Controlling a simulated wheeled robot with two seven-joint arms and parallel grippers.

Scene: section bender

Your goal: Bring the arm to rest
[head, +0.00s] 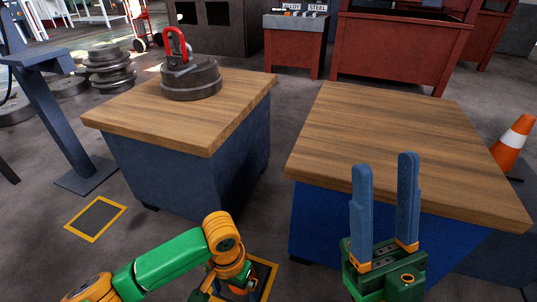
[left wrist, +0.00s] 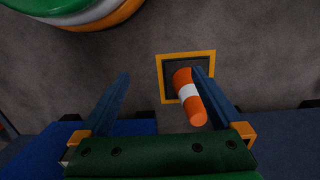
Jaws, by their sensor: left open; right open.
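My left arm comes in low from the left in the head view, green and orange, bent over the floor between the tables. Its gripper is mostly hidden there behind the arm's own links. In the left wrist view my left gripper (left wrist: 162,78) has its two blue fingers spread, with floor between them and nothing held. My right gripper (head: 385,165) points up at the bottom right of the head view, in front of the right table (head: 395,125). Its blue fingers are apart and empty.
The left table (head: 130,115) carries stacked metal discs (head: 190,82) with a red-handled device (head: 177,45). A cone (head: 513,140) stands at far right. In the left wrist view an orange-white piece (left wrist: 189,95) overlaps a yellow-framed square (left wrist: 187,55). The right tabletop is bare.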

